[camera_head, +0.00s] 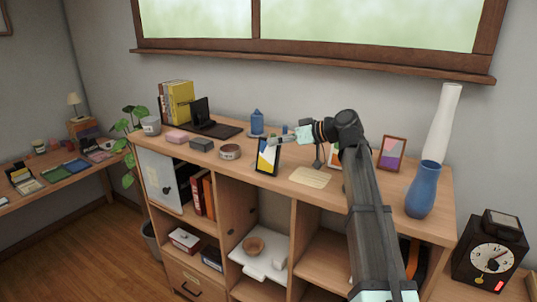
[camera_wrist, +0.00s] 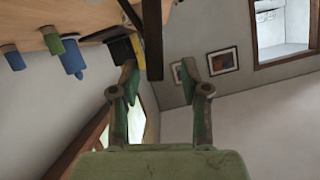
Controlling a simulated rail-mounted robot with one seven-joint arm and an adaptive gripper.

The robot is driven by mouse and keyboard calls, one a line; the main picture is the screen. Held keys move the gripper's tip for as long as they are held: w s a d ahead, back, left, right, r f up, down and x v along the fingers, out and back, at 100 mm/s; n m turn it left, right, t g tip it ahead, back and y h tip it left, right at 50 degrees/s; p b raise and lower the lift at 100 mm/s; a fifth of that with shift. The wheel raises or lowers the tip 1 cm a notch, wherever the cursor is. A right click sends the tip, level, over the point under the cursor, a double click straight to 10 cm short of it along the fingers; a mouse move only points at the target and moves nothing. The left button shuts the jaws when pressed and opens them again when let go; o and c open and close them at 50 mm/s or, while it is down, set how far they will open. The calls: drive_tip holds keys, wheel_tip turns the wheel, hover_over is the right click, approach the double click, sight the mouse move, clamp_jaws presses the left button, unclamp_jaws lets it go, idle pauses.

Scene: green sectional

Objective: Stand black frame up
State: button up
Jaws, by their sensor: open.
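The black frame (camera_head: 258,168), with a yellow, white and dark picture, stands upright or nearly so near the front edge of the wooden shelf top. My gripper (camera_head: 279,139) reaches in from the right at the frame's upper edge, its fingers pointing left. In the wrist view my gripper (camera_wrist: 159,74) is open, with one green-padded finger on each side. A dark bar (camera_wrist: 153,40), apparently the black frame seen edge-on, lies between the fingertips with gaps on both sides. Whether the frame's back support touches the top is hidden.
A round tin (camera_head: 230,152) and a dark grey box (camera_head: 202,144) sit left of the frame. A light slatted piece (camera_head: 310,177) lies to its right. A wooden frame (camera_head: 391,154), blue vase (camera_head: 422,190) and white vase (camera_head: 440,130) stand farther right.

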sight(259, 144)
drive_tip(key=shift+w+p+x, duration=0.2)
drive_tip(key=shift+p+x, duration=1.15)
drive_tip(key=shift+x, duration=1.35)
drive_tip(key=shift+w+a, duration=0.15)
drive_tip(key=shift+a, duration=0.2)
clamp_jaws()
